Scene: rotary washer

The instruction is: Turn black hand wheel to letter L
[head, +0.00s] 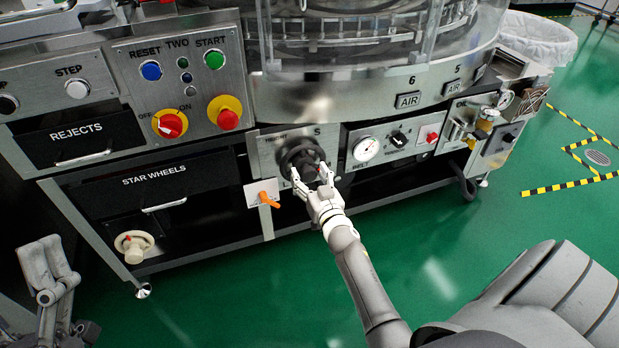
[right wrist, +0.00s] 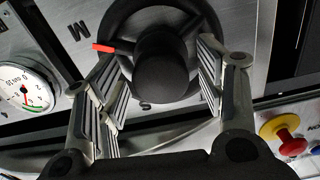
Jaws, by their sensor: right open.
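The black hand wheel (head: 300,151) is mounted on the machine's front panel, and it fills the upper middle of the right wrist view (right wrist: 165,20). A red pointer (right wrist: 103,48) is at its left in that view. My left gripper (head: 50,275) is low at the far left, away from the wheel.
An orange valve handle (head: 268,199) is just left of the wheel. A pressure gauge (head: 366,149) and black knob (head: 397,139) are to the right. The Star Wheels drawer (head: 165,187) and red emergency button (head: 228,118) are left. Green floor (head: 450,260) is open in front.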

